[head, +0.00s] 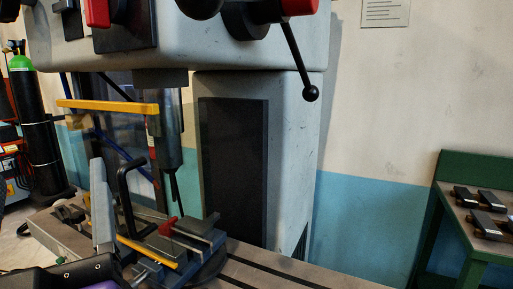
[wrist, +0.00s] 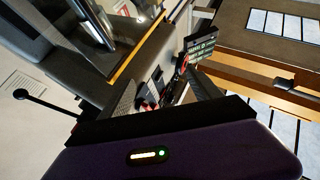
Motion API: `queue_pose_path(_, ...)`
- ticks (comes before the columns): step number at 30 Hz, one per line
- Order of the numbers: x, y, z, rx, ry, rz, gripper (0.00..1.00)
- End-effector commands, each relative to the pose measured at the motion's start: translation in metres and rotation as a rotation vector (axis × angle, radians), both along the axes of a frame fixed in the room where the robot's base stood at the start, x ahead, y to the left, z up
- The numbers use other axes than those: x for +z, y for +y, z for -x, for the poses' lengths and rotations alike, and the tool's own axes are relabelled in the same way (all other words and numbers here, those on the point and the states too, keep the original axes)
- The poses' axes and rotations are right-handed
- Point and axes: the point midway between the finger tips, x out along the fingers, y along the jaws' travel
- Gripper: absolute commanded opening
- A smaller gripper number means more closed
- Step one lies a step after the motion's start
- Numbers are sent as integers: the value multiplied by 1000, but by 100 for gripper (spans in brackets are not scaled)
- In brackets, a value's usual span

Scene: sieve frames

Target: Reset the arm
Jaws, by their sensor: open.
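My gripper (wrist: 168,94) shows in the wrist view beyond its dark purple body with a small lit indicator. Its jaws are open, and I see nothing held between them. In the head view part of a dark purple and black body, which looks like my arm's, shows at the bottom left, low beside the machine table (head: 290,266). A vise-like fixture with a red-tipped part (head: 168,227) stands on that table, just right of and beyond it. I cannot tell in the head view where the fingertips are, or whether they touch anything.
A large grey drill press (head: 255,55) stands over the table, with a black-knobbed lever (head: 298,60) and a yellow bar (head: 108,106). A green bench (head: 462,225) with metal blocks is at right. A green-topped cylinder (head: 38,125) stands far left.

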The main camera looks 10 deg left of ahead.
Motion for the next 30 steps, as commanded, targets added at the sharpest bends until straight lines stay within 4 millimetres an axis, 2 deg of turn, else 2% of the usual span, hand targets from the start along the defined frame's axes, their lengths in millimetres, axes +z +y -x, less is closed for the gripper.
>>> queue_pose_path(1,-24,-10,-5,-4,4,37,73)
queue_pose_path(3,-52,-25,-9,-5,4,76,73)
queue_pose_path(8,-112,-66,-11,-17,20,146,73)
queue_pose_path(12,-158,-109,-7,-40,52,188,73)
queue_pose_path(20,-227,-197,16,-111,151,228,73)
queue_pose_path(26,-266,-266,47,-196,261,237,73)
queue_pose_path(30,-289,-311,75,-264,360,235,73)
